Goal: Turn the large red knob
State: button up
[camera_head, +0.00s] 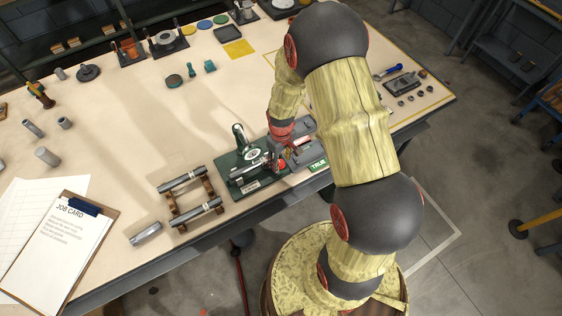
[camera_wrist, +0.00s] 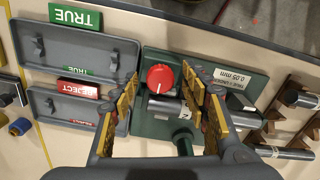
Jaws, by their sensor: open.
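The large red knob (camera_wrist: 160,77) is round with a pale pointer line, on the end of a dark green fixture (camera_wrist: 155,128). In the wrist view my gripper (camera_wrist: 161,73) is open, one finger on each side of the knob. Visible gaps separate the fingers from it; I cannot tell how far the fingertips are above it. In the head view the knob (camera_head: 282,163) is a small red spot at the right end of the green fixture (camera_head: 242,178), and my arm partly hides the gripper. A grey cylinder lies on the fixture beside the knob.
Two grey trays, labelled TRUE (camera_wrist: 75,16) and REJECT (camera_wrist: 78,89), lie beside the fixture. A wooden rack (camera_head: 191,202) with metal cylinders stands on its other side. A dial gauge (camera_head: 252,153) is on the fixture. A clipboard (camera_head: 62,243) lies at the table's left.

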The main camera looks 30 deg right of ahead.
jog(key=shift+f, duration=0.35)
jog(key=shift+c, duration=0.4)
jog(key=c, duration=1.1)
jog(key=shift+m, duration=1.6)
jog(key=o, duration=1.2)
